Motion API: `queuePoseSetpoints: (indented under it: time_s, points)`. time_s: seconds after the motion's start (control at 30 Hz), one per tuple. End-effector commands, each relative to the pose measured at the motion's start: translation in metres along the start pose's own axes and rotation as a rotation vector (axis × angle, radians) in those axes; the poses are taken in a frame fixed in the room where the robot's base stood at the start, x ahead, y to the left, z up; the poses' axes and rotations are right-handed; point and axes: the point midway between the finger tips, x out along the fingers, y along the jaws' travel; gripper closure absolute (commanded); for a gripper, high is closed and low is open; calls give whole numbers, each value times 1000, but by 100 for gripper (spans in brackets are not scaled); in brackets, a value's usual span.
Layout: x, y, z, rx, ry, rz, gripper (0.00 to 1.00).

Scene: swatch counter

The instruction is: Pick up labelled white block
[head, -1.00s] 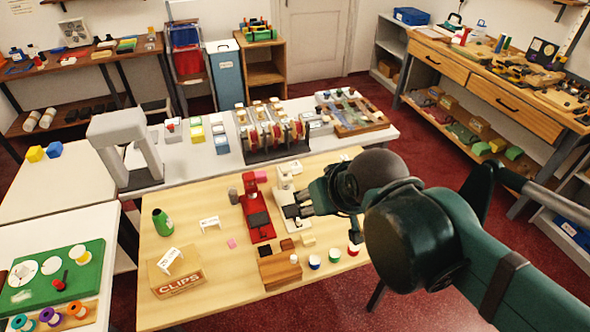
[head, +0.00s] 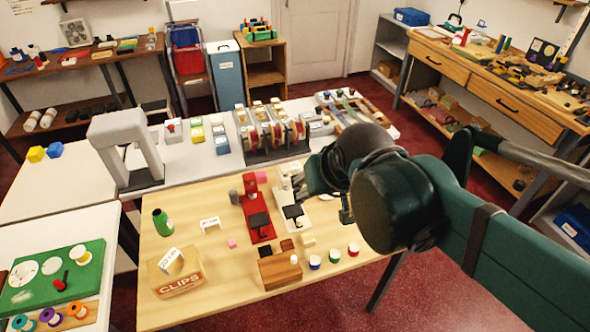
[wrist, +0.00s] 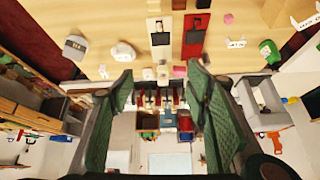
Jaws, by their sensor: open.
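A small white piece with dark marks (head: 210,224) stands on the wooden table, left of the red stand; it also shows in the wrist view (wrist: 236,43). A similar white piece with marks (head: 171,261) rests in the open clips box. The marks are too small to read, and I cannot tell which white item is the labelled block. My gripper (head: 305,181) is above the table's far part, near the white stand (head: 292,208). In the wrist view my gripper (wrist: 162,80) has its green fingers wide apart, with nothing between them.
The red stand (head: 257,215) is beside the white stand. A green bottle (head: 162,222), the clips box (head: 180,287), a wooden block (head: 280,270) and several small round pots stand on the table. Behind is a white counter (head: 200,157) with a grey arch (head: 122,140) and labelled blocks.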

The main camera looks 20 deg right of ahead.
Motion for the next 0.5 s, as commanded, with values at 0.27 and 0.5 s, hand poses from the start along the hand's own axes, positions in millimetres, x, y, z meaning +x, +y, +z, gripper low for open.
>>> queuePoseSetpoints:
  time_s: [0.27, 0.5]
  points:
    - [14, 2, -36, 107, -47, 34, 52]
    - [30, 4, -66, 203, -82, 69, 52]
